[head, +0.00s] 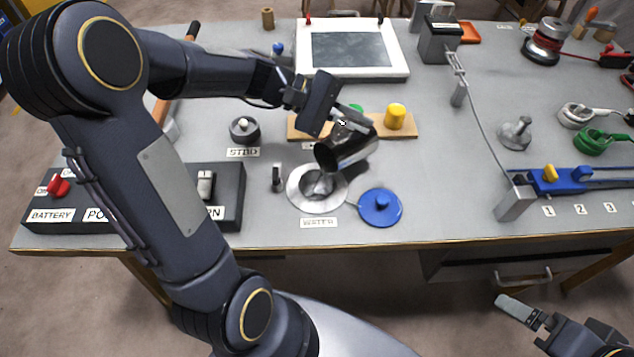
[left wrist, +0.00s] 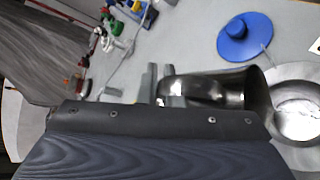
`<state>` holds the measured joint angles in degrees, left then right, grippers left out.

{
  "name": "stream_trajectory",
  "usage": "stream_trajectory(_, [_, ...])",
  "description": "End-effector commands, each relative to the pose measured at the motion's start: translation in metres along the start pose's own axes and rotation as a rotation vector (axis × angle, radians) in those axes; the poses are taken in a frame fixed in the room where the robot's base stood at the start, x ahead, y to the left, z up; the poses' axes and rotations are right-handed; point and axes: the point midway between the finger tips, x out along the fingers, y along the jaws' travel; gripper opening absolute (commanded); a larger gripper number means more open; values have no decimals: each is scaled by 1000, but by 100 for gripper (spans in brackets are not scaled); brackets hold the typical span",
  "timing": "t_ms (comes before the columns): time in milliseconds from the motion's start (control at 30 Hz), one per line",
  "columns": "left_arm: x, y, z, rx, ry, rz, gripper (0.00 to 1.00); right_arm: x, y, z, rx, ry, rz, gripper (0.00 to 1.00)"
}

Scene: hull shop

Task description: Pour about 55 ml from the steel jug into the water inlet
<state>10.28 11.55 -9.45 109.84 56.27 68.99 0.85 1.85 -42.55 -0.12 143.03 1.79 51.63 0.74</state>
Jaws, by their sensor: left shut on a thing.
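The steel jug (head: 350,150) is held in my left gripper (head: 345,122), which is shut on it. The jug is tipped well over, its mouth facing down and to the left above the water inlet (head: 296,190). The inlet is a round metal ring with a bowl, behind the WATER label. In the left wrist view the jug (left wrist: 235,88) lies on its side with its mouth end over the inlet (left wrist: 298,122). Something grey and shiny shows below the mouth; I cannot tell a stream from a reflection. My right gripper (head: 520,311) is low at the right, away from the bench.
The blue lid (head: 380,208) lies beside the inlet, joined by a thin tether. A wooden board (head: 403,130) with a yellow knob (head: 396,115) stands behind the jug. A switch panel (head: 228,190) is at left.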

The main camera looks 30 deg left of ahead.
Motion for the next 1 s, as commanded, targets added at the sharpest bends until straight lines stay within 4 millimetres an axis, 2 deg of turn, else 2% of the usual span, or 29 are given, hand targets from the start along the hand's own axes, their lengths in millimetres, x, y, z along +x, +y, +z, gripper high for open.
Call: stream_trajectory(1000, [-6, -1, 7, 59, -6, 50, 0, 16, 7, 8, 0, 0, 0, 100])
